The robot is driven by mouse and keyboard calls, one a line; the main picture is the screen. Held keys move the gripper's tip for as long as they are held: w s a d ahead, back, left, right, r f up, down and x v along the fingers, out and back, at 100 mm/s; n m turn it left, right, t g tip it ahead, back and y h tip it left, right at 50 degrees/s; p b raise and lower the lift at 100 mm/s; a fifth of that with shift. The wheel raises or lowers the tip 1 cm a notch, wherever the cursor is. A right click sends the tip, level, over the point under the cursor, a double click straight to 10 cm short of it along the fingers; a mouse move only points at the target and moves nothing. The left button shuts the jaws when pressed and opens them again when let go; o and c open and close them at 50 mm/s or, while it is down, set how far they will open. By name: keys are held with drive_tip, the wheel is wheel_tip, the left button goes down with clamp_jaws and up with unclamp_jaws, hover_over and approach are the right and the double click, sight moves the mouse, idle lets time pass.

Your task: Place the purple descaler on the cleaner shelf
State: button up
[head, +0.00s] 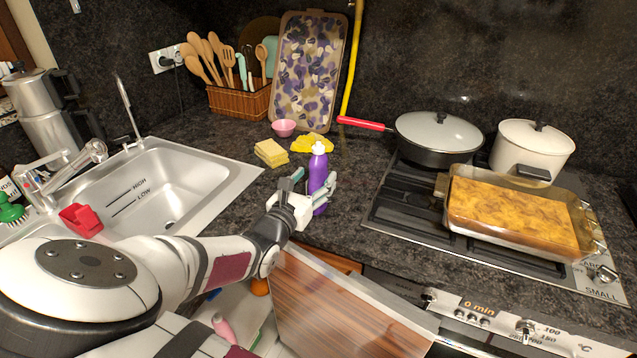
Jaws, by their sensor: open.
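The purple descaler (318,168) is a purple bottle with a pale cap, standing upright on the dark countertop between the sink and the stove. My gripper (318,187) is open at the bottle, with a finger showing on each side of it. Whether the fingers touch it I cannot tell. The lower part of the bottle is partly hidden by my gripper. Below the counter, an open cabinet shows a pale shelf (240,312) with a pink bottle (222,326) and an orange item (260,287); my arm hides part of it.
A wooden cabinet door (335,310) stands open below the counter. Yellow sponges (271,153), a yellow cloth (312,142) and a pink bowl (284,127) lie behind the bottle. The sink (170,190) is left; the stove with a glass baking dish (515,220) is right.

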drive_tip(key=x, duration=0.3)
drive_tip(key=shift+w+r, duration=0.15)
drive_tip(key=shift+w, duration=0.1)
clamp_jaws()
drive_tip(key=shift+r, duration=0.15)
